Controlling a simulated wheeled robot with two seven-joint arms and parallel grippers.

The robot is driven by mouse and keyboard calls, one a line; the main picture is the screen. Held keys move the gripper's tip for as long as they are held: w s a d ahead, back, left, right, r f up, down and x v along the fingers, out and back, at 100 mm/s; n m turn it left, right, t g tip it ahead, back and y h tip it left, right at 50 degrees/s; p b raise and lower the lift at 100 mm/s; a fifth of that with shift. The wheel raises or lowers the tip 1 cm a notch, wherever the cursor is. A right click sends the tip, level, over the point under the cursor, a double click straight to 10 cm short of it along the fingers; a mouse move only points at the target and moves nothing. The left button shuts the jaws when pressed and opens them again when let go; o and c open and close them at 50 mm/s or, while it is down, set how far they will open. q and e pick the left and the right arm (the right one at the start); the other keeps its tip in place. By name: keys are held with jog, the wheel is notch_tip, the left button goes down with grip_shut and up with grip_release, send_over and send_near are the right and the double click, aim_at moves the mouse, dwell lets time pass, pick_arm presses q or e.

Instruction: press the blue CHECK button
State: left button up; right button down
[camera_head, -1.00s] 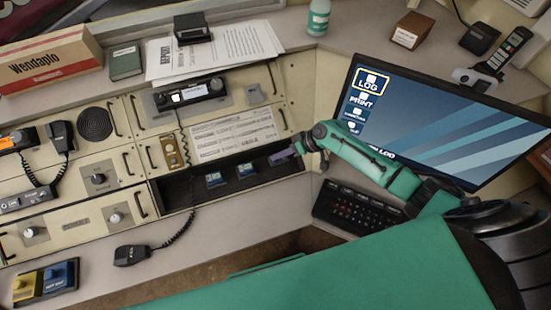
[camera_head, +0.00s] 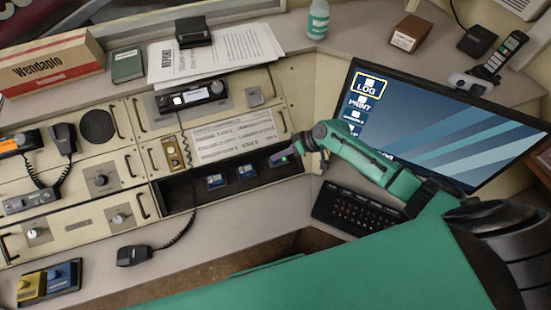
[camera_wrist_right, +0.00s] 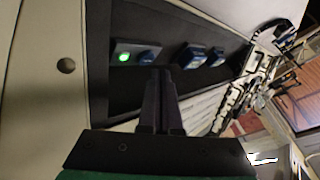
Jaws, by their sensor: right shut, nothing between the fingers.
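A dark recess in the console holds several blue buttons on small plates. In the head view, the right-hand unit (camera_head: 279,161) has a lit green lamp and is partly covered by my right gripper (camera_head: 295,151). In the right wrist view, its blue button (camera_wrist_right: 149,54) sits beside the glowing green lamp (camera_wrist_right: 124,57). My right gripper (camera_wrist_right: 161,72) is shut and empty, its tips just below that button in the picture; I cannot tell whether they touch. Two other blue buttons, the middle (camera_head: 246,171) and left (camera_head: 216,181), stand clear. The labels are too small to read. My left gripper is out of view.
A monitor (camera_head: 440,125) and a black keypad (camera_head: 357,208) stand right of the recess. A coiled cord hangs across the recess's left part to a hand microphone (camera_head: 134,255). A yellow-and-blue switch box (camera_head: 48,283) is at lower left.

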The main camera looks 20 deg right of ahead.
notch_tip(320, 180, up, 5)
jog(key=p, duration=0.4)
dwell(0.5)
dwell(0.6)
